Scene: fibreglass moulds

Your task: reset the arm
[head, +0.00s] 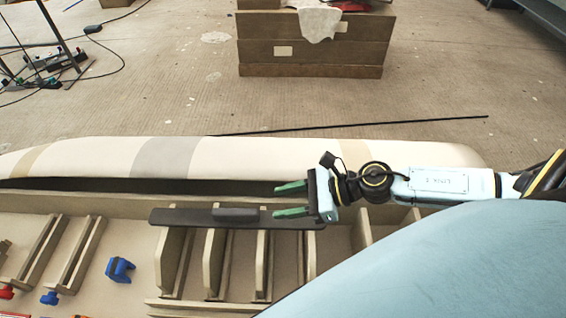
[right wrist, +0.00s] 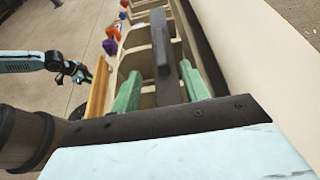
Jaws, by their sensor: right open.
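My right gripper (head: 290,200) comes in from the right in the head view, its two green fingers apart. It is over the right end of a dark bar with a raised handle (head: 180,217), which lies across the tan mould frame (head: 120,206). In the right wrist view the green fingers (right wrist: 160,92) are spread, with the dark bar (right wrist: 165,85) running away between them; I cannot tell whether they touch it. My left gripper (right wrist: 78,72) seems to show at the left of the right wrist view, too small to read; it is not in the head view.
A long cream mould (head: 250,158) lies behind the frame. A blue clamp (head: 119,269) sits in the frame at left. A wooden box stack (head: 310,55) with a white cloth (head: 318,20) stands at the back. A thin black rod (head: 400,123) lies on open floor.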

